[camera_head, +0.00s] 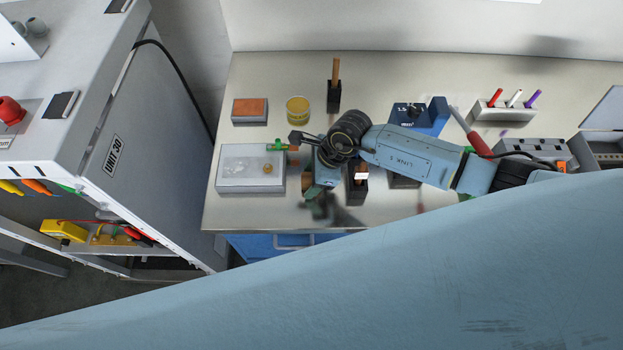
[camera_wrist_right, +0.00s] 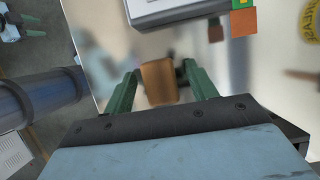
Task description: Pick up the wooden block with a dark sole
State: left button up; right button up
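A wooden block (camera_wrist_right: 158,82) shows in the right wrist view, brown and tilted slightly, between the green fingers of my right gripper (camera_wrist_right: 162,88). A dark part shows close beside its right side; I cannot tell whether that is its sole. Gaps show on both sides of the block, so the gripper is open around it and not closed on it. In the head view my right gripper (camera_head: 315,201) hangs over the bench right of a grey box, and the block is largely hidden by the gripper and wrist. My left gripper is not in view.
The grey box (camera_head: 232,181) lies to the left of my gripper. A dark holder (camera_head: 356,189) stands close to its right. Behind are an orange-topped block (camera_head: 250,108), a yellow tin (camera_head: 298,110) and a dark holder with a wooden stick (camera_head: 333,98). A pen rack (camera_head: 500,112) stands right.

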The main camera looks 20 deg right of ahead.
jog(key=c, duration=1)
jog(key=shift+o, duration=0.2)
jog(key=shift+r, duration=0.1)
notch_tip(320, 180, up, 10)
jog(key=shift+f, duration=0.1)
jog(key=o, duration=0.4)
jog(key=c, duration=0.3)
jog(key=shift+b, duration=0.4)
